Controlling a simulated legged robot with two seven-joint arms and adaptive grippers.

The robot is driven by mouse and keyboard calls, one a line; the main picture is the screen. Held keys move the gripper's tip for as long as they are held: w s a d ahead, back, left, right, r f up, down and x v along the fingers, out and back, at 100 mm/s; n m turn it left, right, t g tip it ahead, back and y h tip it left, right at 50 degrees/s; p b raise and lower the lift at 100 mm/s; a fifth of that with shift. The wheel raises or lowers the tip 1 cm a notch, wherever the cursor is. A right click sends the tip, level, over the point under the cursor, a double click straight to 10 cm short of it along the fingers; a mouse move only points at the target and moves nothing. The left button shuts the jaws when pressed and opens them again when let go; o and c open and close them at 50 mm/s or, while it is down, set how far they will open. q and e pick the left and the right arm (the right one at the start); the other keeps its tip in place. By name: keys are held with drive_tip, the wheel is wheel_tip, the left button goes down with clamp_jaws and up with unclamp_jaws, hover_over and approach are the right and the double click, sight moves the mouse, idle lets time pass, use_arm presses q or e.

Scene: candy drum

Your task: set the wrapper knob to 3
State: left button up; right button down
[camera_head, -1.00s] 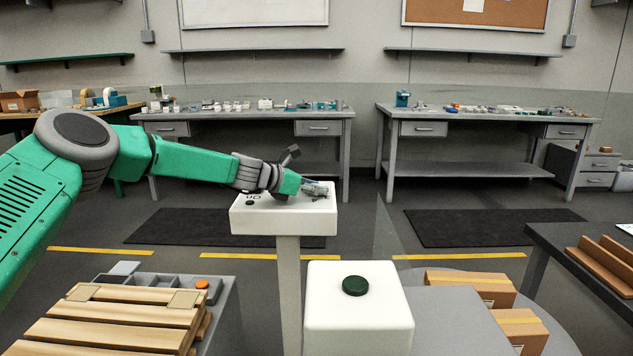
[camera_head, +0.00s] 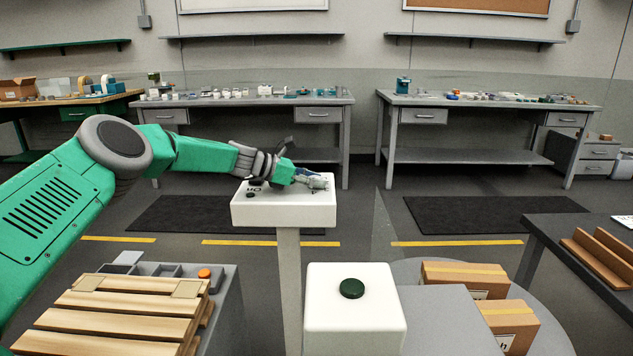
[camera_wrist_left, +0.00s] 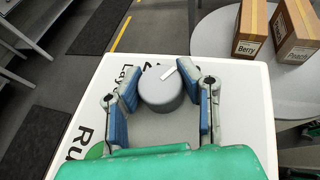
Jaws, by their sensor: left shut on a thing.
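The wrapper knob (camera_wrist_left: 161,92) is a grey round dial with a white pointer line, on the white panel top in the left wrist view. The white panel (camera_head: 283,214) stands on a post in the head view. My left gripper (camera_wrist_left: 162,98) has its blue-padded fingers on both sides of the knob, shut on it. In the head view the left gripper (camera_head: 316,183) is over the right part of the panel and hides the knob. The pointer aims toward the upper right in the wrist view. The numbers around the knob are mostly hidden.
A white box with a dark green button (camera_head: 352,288) stands in front. Cardboard boxes (camera_head: 465,278) sit on a round grey table at right, labelled Berry (camera_wrist_left: 250,28) and Peach in the wrist view. Slatted wood (camera_head: 120,318) is at front left.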

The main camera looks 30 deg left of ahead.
use_arm(q)
drive_tip(key=o, duration=1.2)
drive_tip(key=shift+w+a+r, duration=0.1)
drive_tip(key=shift+a+r, duration=0.2)
drive_tip(key=shift+r, duration=0.05)
drive_tip(key=shift+f, duration=0.25)
drive_tip(key=shift+a, duration=0.1)
drive_tip(key=v, duration=1.2)
drive_tip(key=shift+f, duration=0.1)
drive_tip(key=shift+f, duration=0.1)
